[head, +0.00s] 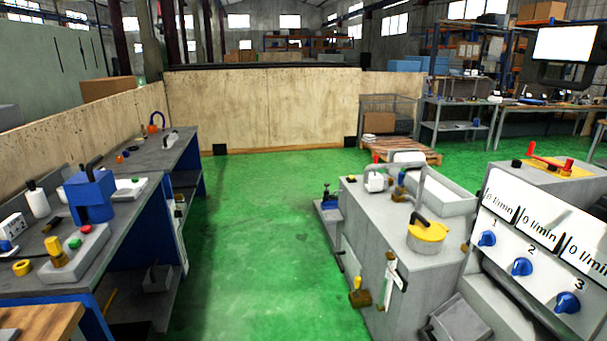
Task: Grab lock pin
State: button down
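I cannot tell for certain which thing is the lock pin. Small parts that might be it are a yellow-and-brass piece (359,293) on the front side of the grey machine (385,235), and a yellow-topped brass piece (55,252) on a grey block on the left bench. A red-handled part (550,160) lies on a yellow plate at the right. My gripper is not in view.
The left workbench (120,215) carries a blue block (90,196), white bottles and small parts. A control panel with blue knobs (521,267) stands at the right. The green floor (265,250) between bench and machine is clear. A wooden wall (262,105) closes the back.

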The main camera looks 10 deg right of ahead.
aim_at(568, 165)
jog(key=i+u, duration=0.15)
jog(key=i, duration=1.55)
jog(key=i+z, duration=0.45)
jog(key=i+j+z, duration=0.1)
jog(key=i+z, duration=0.15)
jog(key=z, duration=0.15)
jog(key=i+j+z, duration=0.2)
jog(key=z, duration=0.25)
jog(key=i+j+z, duration=0.1)
jog(key=i+z, duration=0.2)
jog(key=z, duration=0.2)
jog(key=i+j+z, duration=0.25)
jog(key=z, duration=0.2)
jog(key=i+j+z, duration=0.3)
jog(key=z, duration=0.2)
jog(key=k, duration=0.25)
jog(key=k+u, duration=0.2)
jog(key=u, duration=0.25)
jog(key=k+j+u, duration=0.15)
jog(key=u, duration=0.3)
jog(key=j+u, duration=0.2)
jog(key=u, duration=1.7)
jog(key=i, duration=0.85)
jog(key=i+z, duration=0.15)
jog(key=i, duration=0.65)
jog(key=i+z, duration=0.15)
jog(key=i, duration=0.8)
jog(key=i+j+z, duration=0.15)
jog(key=i, duration=0.75)
